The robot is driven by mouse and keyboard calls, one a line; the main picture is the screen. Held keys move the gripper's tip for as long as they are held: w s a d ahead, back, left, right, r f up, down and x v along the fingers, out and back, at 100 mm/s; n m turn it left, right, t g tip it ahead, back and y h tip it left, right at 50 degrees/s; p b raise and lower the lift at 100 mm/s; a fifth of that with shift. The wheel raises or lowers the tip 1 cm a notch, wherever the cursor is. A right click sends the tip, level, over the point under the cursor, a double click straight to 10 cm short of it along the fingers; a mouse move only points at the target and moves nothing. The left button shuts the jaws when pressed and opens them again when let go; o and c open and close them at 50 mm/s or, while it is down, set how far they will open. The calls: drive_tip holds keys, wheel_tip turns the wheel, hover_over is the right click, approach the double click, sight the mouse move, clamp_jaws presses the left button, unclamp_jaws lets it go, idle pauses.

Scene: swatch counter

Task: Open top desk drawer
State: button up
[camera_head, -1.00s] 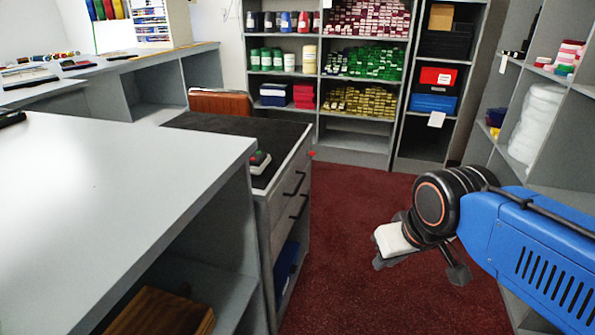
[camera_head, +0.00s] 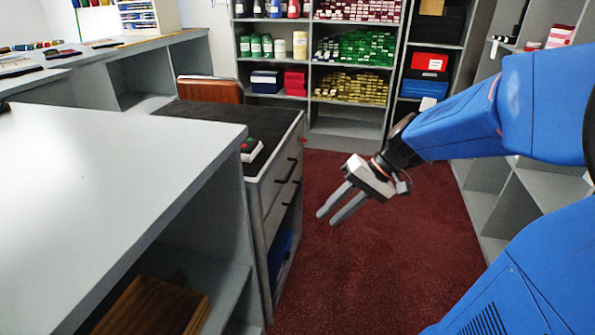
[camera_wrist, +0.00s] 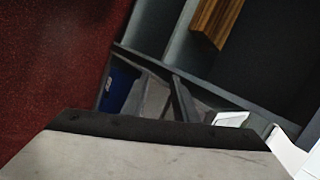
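The grey desk (camera_head: 300,124) with a dark top stands left of centre in the head view, its drawer fronts facing right. The top drawer (camera_head: 270,186) has a dark bar handle (camera_head: 286,170) and looks closed. A second drawer with a similar handle (camera_head: 290,192) sits below and also looks closed. My gripper (camera_head: 327,219) is to the right of the drawers, over the carpet, pointing down and left. Its two fingers are apart with nothing between them. It is clear of the handles. The wrist view is dim and shows no handle I can make out for sure.
A white counter (camera_head: 120,165) with a wooden box (camera_head: 155,308) on its shelf stands at left. A small device (camera_head: 250,148) is on the desk. A blue bin (camera_head: 281,250) sits below the drawers; it also shows in the wrist view (camera_wrist: 118,88). Red carpet (camera_head: 370,270) is open floor.

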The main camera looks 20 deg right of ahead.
drive_tip(key=w+d+f+m+t+y, duration=0.1)
drive_tip(key=w+d+m+t+y, duration=0.15)
drive_tip(key=w+d, duration=0.55)
drive_tip(key=w+d+f+m+t+y, duration=0.1)
drive_tip(key=w+d+m+t+y, duration=0.25)
drive_tip(key=w, duration=0.85)
drive_tip(key=w+a+f+n, duration=0.2)
drive_tip(key=w+a, duration=0.6)
drive_tip(key=a, duration=0.5)
drive_tip(key=shift+f+t, duration=0.3)
drive_tip(key=shift+f, duration=0.25)
drive_tip(key=shift+a, duration=0.1)
drive_tip(key=shift+c, duration=0.5)
clamp_jaws()
